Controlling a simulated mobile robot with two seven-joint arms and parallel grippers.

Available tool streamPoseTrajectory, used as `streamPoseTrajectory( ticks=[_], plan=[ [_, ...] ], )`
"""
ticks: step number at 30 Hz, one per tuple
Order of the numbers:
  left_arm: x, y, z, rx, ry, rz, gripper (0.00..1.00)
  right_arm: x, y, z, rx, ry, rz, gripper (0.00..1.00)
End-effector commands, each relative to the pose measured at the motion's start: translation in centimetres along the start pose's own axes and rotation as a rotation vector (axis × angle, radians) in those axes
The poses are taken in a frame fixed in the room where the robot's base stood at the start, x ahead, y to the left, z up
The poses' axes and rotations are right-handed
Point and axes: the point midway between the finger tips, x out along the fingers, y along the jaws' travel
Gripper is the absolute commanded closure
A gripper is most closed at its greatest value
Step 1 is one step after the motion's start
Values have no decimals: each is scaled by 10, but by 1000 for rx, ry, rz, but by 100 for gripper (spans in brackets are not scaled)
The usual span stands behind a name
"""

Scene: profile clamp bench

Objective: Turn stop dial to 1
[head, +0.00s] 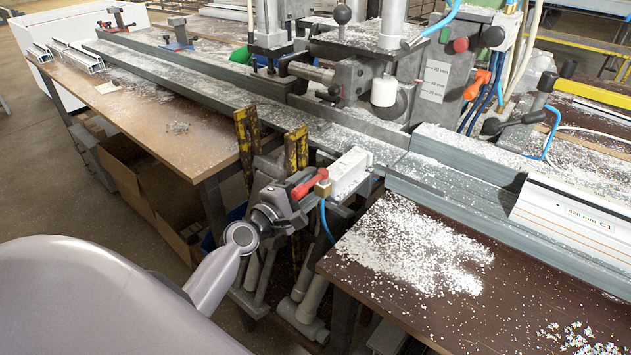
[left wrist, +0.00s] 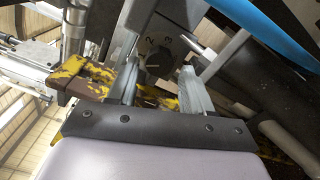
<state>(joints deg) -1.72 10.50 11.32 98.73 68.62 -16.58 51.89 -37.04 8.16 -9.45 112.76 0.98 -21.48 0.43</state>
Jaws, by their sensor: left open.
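The stop dial (left wrist: 157,61) is a dark round knob on a grey plate in the left wrist view. My left gripper (left wrist: 159,68) is open, with one pale metal finger on each side of the dial. I cannot tell whether either finger touches it. In the head view my pale left arm fills the lower left, and I make out neither its fingers nor the dial face there. My right gripper is in neither view.
Worn yellow uprights (head: 246,140) stand near the grey clamp with a red lever (head: 309,183). A yellow bracket (left wrist: 82,76) lies close left of the fingers. White chips cover the brown right bench (head: 365,285). A long grey rail (head: 165,72) runs across behind.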

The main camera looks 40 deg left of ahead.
Motion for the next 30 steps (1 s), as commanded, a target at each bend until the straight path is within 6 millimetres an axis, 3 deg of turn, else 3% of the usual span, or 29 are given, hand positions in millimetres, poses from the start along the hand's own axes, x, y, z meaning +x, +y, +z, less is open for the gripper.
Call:
streamPoseTrajectory(
  ticks=[6, 11, 30],
  plan=[
    [-29, -1, -1, -1, 1, -1, 50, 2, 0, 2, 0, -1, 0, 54],
    [-41, -1, 0, 0, 0, -1, 50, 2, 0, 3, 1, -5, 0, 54],
    [-44, 0, 0, 1, 0, -1, 50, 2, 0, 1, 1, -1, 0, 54]
  ],
)
